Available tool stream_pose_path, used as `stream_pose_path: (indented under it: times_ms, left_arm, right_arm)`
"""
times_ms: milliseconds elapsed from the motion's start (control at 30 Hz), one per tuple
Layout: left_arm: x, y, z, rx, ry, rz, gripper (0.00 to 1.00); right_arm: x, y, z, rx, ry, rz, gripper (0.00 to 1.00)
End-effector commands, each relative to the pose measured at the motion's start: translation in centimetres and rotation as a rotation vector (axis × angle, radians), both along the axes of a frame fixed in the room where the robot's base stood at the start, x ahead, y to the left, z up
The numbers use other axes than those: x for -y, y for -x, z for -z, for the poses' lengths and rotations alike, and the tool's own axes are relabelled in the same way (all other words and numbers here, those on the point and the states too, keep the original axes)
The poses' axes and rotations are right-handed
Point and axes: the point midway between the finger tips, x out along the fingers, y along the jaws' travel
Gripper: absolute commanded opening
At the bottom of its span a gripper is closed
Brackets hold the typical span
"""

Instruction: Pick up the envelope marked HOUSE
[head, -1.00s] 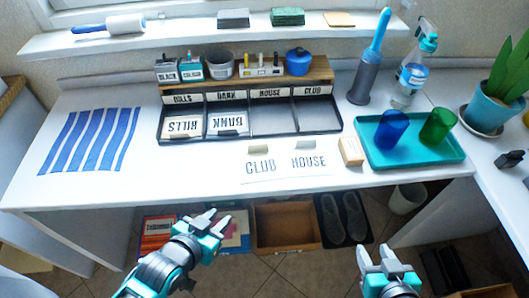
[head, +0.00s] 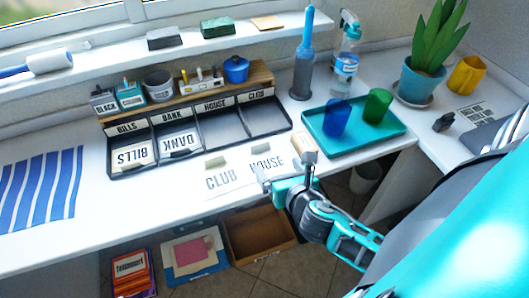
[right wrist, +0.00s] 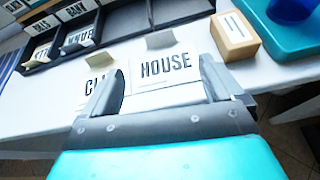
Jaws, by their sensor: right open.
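My right gripper (head: 286,172) is open and empty at the desk's front edge, just in front of the HOUSE envelope. Its fingers (right wrist: 160,88) point at the envelope, and one overlaps CLUB in the wrist view. Contact cannot be told. My left gripper is out of view.
A black sorter (head: 113,172) holds BILLS and BANK envelopes; its HOUSE and CLUB compartments are empty. A small wooden box (head: 305,147) stands right of the HOUSE envelope. Beyond it is a teal tray (head: 382,137) with blue and green cups. An open box (head: 232,240) is below the desk.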

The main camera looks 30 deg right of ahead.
Motion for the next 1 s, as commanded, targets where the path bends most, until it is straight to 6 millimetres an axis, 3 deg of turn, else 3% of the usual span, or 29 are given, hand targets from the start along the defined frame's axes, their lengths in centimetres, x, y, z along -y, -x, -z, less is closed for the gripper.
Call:
stream_pose_path:
  times_ms: [200,400,733,1000]
  left_arm:
    - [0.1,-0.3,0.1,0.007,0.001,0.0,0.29]
    - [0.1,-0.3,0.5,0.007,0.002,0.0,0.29]
    - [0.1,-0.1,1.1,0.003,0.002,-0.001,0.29]
    - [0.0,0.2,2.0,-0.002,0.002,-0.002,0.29]
  right_arm:
    - [0.8,-1.9,0.3,-0.004,0.098,-0.027,0.94]
    - [1.6,-5.3,1.7,-0.004,0.094,-0.025,0.94]
    - [2.1,-8.0,2.8,-0.005,0.088,-0.024,0.94]
    - [2.6,-11.5,4.2,-0.005,0.089,-0.025,0.94]
